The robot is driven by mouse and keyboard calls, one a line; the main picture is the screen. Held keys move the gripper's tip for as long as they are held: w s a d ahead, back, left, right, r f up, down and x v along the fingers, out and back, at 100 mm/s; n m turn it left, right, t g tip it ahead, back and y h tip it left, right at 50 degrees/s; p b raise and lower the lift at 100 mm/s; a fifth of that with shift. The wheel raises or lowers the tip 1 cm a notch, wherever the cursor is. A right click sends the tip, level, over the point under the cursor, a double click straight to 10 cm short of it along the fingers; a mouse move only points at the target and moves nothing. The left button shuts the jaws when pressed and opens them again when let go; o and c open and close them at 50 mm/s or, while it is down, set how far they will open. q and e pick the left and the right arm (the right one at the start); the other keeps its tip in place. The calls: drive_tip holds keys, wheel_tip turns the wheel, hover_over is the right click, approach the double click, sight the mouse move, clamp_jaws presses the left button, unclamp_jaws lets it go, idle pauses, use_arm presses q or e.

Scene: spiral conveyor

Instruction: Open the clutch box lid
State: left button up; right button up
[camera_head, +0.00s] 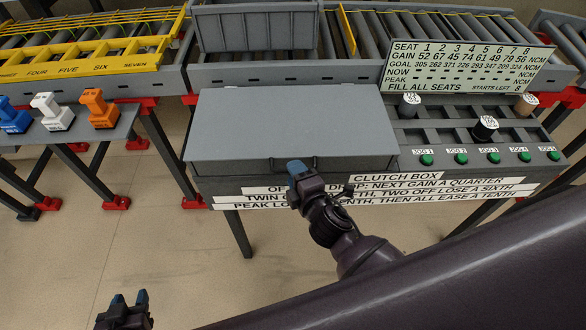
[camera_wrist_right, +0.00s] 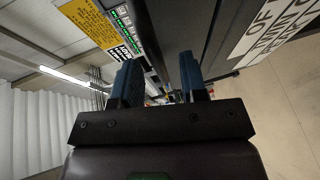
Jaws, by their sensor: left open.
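The clutch box has a flat grey lid (camera_head: 290,120) that lies shut in the middle of the head view. My right gripper (camera_head: 298,174) is at the front of the box, just below the lid's edge. In the right wrist view its two blue fingers (camera_wrist_right: 160,85) are apart with nothing visibly held. I cannot tell whether it touches the bar. My left gripper (camera_head: 129,303) is open and empty, low at the left, away from the box.
Right of the lid are slots with black, white and tan cylinders (camera_head: 485,128) and green jog buttons (camera_head: 460,159). A sign board (camera_head: 465,66) stands behind. A side table with blue, white and orange pieces (camera_head: 100,108) is at left. The floor at lower left is clear.

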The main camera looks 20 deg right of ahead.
drive_tip(key=shift+x, duration=0.9)
clamp_jaws()
